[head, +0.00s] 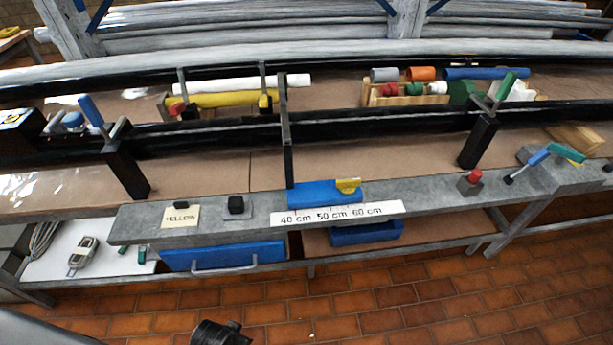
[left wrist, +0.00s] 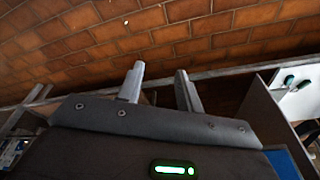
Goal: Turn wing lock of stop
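The stop is a blue block (head: 322,193) on the front edge of the grey bench, just behind the white scale strip marked 40, 50 and 60 cm (head: 338,213). A small yellow wing lock (head: 347,186) sits on top of the block near its right end. A dark upright bar stands at the block's left end. My left gripper (left wrist: 160,90) shows in the left wrist view with its two grey fingers apart and nothing between them. Brick floor lies beyond the fingers. The stop is not in that view. My right gripper is in neither view.
A yellow label card (head: 180,217), a black button (head: 236,206) and a red button (head: 474,177) sit along the bench edge. Black posts with blue and green handles rise behind. A blue drawer (head: 222,255) is below.

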